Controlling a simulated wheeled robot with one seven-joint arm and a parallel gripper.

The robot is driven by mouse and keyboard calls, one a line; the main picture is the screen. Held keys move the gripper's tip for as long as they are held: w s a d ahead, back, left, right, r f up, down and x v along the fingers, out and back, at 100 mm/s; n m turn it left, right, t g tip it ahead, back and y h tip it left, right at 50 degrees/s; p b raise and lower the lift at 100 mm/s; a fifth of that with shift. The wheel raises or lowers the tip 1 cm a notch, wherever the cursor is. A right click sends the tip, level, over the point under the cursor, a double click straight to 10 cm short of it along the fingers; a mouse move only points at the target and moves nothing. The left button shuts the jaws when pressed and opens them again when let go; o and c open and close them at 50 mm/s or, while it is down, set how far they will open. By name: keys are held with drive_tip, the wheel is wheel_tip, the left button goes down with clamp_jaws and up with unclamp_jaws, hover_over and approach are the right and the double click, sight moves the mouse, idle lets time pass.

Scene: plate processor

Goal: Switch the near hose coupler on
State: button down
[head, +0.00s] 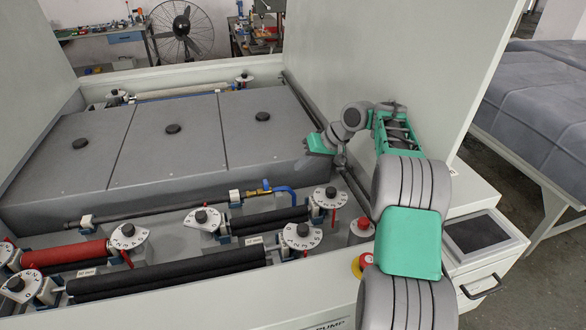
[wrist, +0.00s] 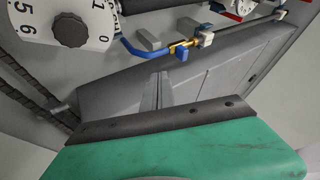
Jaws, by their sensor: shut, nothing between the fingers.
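The near hose coupler (head: 262,189) is a small brass fitting at the end of a bent blue hose, on the near side of the grey covers. In the wrist view the brass coupler (wrist: 184,45) shows at upper middle, with a blue block beside it and the blue hose running left. Its exact switch position is too small to tell. My gripper (head: 319,145) is above the right end of the grey covers, behind and to the right of the coupler, and apart from it. In the wrist view my gripper's fingers (wrist: 158,90) are together and empty.
White numbered dials with dark knobs (head: 330,197) stand close to the right of the hose, with dark rollers (head: 268,219) in front. A red emergency button (head: 365,263) and a screen (head: 477,233) are at right. The grey covers (head: 165,150) lie behind.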

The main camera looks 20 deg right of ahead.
sight(266, 182)
drive_tip(key=w+a+f+p, duration=0.1)
drive_tip(key=a+f, duration=0.1)
drive_tip(key=w+a+f, duration=0.1)
drive_tip(key=a+f, duration=0.1)
drive_tip(key=a, duration=0.1)
drive_tip(key=w+a+f+p, duration=0.1)
drive_tip(key=a+f, duration=0.1)
drive_tip(key=shift+a+f+p, duration=0.1)
drive_tip(key=shift+a+p, duration=0.1)
drive_tip(key=shift+p, duration=0.1)
drive_tip(key=shift+a, duration=0.25)
drive_tip(key=shift+f, duration=0.2)
drive_tip(key=shift+a+b, duration=0.45)
drive_tip(key=shift+a, duration=0.8)
